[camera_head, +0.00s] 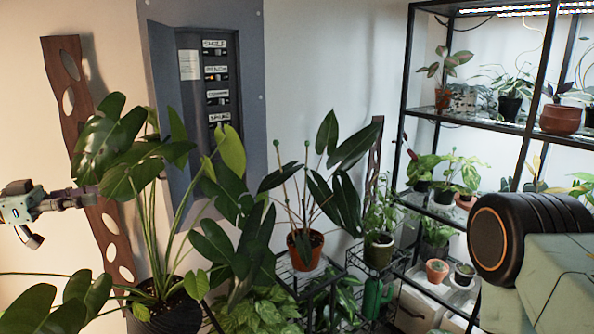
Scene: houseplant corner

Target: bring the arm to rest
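My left gripper (75,197) comes in at the left edge, in front of the pale wall and beside a wavy wooden board. Its dark fingers point right toward the leaves of a large potted plant. They are small and partly among the leaves, so I cannot tell whether they are open or shut. I see nothing clearly held. A grey switch panel (254,75) hangs on the wall to the right of the gripper, apart from it. It has several labelled switches, and an orange light shows on the second one (216,77). My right gripper is not in view.
The wooden board (66,110) and the large plant's dark pot (170,312) are near the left arm. A plant in a terracotta pot (305,250) stands mid-view. A black shelf rack (403,100) with several pots fills the right. Part of my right arm (560,275) covers the lower right.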

